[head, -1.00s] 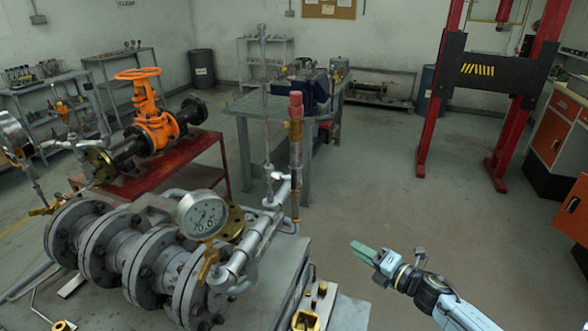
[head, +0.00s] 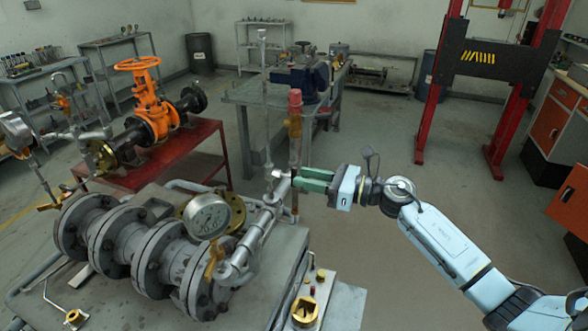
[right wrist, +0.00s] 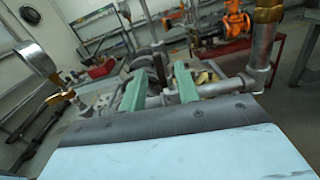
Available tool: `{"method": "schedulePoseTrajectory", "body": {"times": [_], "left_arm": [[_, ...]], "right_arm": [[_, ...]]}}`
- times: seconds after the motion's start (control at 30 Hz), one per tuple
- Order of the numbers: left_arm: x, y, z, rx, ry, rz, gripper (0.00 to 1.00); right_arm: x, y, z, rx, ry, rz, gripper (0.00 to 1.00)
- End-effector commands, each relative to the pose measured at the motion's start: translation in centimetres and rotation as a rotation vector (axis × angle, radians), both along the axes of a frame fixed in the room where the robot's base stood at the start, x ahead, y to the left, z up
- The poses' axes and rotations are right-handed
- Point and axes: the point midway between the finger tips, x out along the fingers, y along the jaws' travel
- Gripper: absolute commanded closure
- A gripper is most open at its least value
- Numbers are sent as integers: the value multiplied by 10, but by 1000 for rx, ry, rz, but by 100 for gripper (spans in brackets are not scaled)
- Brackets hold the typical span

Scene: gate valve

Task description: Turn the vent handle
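A vertical pipe with a red cap (head: 295,98) and a brass fitting (head: 293,126) rises at the right end of the grey flanged pipe assembly. I cannot tell for sure which part is the vent handle; a thin dark bar runs down beside this pipe. My right gripper (head: 303,181) is level, pointing left, with its green fingertips at the lower part of the pipe. In the right wrist view, its two green fingers (right wrist: 160,88) stand apart, with grey pipework beyond and a dark upright piece between them. Contact is unclear. My left gripper is out of view.
A pressure gauge (head: 208,216) stands left of the pipe. A small box with a yellow fitting (head: 305,311) sits at the front edge. An orange valve (head: 150,100) is on a red bench behind.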

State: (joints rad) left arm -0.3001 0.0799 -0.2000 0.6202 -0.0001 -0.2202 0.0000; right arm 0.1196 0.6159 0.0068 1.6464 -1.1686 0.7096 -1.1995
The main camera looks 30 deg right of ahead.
Motion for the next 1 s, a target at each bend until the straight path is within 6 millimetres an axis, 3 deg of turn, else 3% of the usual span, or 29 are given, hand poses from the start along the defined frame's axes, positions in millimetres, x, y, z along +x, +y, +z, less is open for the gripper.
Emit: {"method": "schedulePoseTrajectory", "body": {"times": [0.23, 0.6, 0.87, 1.0], "left_arm": [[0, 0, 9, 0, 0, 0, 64], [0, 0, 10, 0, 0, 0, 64], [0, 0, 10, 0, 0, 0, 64], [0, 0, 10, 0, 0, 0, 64]], "right_arm": [[24, 21, 1, 2, 1, 0, 68], [27, 25, -1, 1, 1, 0, 68], [27, 25, -1, 1, 1, 0, 100], [27, 25, 0, 1, 1, 0, 100]]}}
